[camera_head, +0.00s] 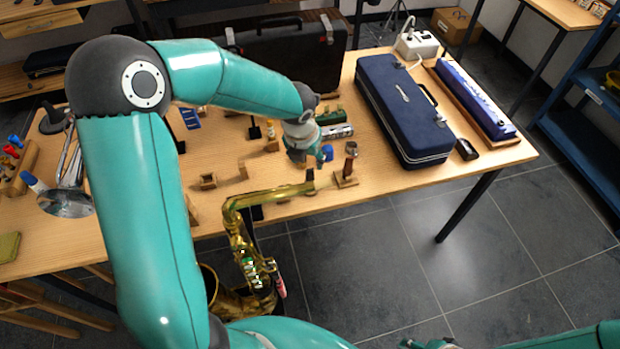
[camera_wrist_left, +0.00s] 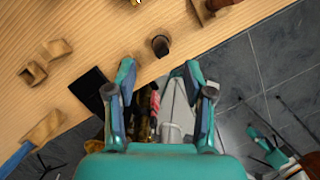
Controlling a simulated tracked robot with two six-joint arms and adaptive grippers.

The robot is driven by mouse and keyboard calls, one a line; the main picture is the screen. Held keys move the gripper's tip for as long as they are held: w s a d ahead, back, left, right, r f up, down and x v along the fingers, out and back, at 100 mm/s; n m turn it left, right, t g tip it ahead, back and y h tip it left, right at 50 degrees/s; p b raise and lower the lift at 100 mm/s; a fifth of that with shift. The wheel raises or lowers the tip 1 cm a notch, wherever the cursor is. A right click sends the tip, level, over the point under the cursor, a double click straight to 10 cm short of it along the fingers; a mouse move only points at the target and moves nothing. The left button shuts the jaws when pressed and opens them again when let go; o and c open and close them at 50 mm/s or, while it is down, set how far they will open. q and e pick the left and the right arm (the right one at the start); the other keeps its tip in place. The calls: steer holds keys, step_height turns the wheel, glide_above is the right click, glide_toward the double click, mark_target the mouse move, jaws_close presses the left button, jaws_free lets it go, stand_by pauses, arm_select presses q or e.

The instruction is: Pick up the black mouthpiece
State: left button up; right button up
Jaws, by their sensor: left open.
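A small dark, rounded piece that may be the black mouthpiece (camera_wrist_left: 160,45) stands near the table edge in the left wrist view, beyond my fingertips and apart from them. My left gripper (camera_head: 312,154) hangs over the front part of the table in the head view. In the left wrist view its two fingers (camera_wrist_left: 155,80) are spread, with nothing held between them. What may be part of my right gripper (camera_wrist_left: 264,148) shows small at the lower right there; its jaws are unclear.
The gold saxophone (camera_head: 250,262) stands in front of the table edge. Wooden blocks (camera_head: 208,181) and a stand with a brown cylinder (camera_head: 349,164) are near the edge. A blue case (camera_head: 400,115) fills the right side.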

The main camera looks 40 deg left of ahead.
mark_target(311, 173)
arm_select(q)
steer(key=x, duration=0.8)
steer(key=shift+d+f+b, duration=0.1)
steer(key=shift+f+b, duration=0.25)
jaws_close()
